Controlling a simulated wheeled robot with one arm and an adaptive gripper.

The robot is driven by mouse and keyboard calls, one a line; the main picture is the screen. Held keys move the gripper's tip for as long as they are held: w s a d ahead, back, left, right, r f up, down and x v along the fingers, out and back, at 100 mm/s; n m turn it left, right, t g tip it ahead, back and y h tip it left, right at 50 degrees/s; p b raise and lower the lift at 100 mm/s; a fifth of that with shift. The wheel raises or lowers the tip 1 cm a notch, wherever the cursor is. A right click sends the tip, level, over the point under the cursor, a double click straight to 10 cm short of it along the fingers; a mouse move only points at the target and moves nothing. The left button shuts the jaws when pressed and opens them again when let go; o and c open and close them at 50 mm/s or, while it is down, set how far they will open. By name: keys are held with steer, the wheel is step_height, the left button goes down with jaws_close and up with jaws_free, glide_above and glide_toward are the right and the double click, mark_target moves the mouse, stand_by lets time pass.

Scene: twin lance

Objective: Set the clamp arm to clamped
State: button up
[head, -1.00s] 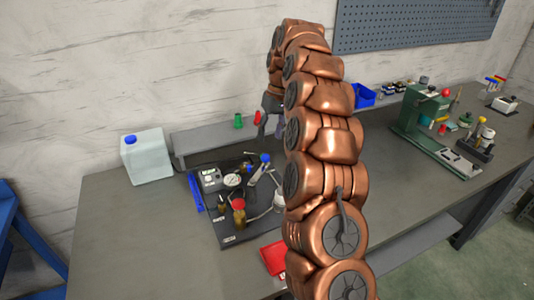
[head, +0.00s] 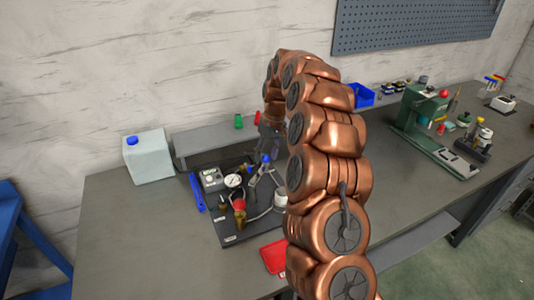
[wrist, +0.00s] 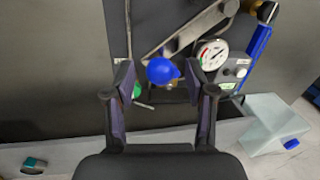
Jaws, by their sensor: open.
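The clamp arm is a grey metal lever (wrist: 200,30) with a blue ball knob (wrist: 162,71) at its end, mounted on the dark fixture plate. In the head view its blue knob (head: 266,158) stands up at the back of the plate (head: 232,240). My gripper (wrist: 159,82) is open, and the knob appears between its two fingertips in the wrist view. I see no finger touching the knob, and its depth relative to the fingertips is unclear. In the head view my gripper (head: 268,143) is just above the knob, partly hidden by my arm.
A pressure gauge (wrist: 211,54), a red-topped fitting (head: 239,204) and a blue bar (head: 197,192) are close by on or beside the plate. A white jug (head: 149,156) stands left, and a low shelf (head: 205,142) runs behind. A red tray (head: 275,256) lies in front.

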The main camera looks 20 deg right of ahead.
steer(key=shift+f, duration=0.15)
jaws_close()
stand_by(0.4)
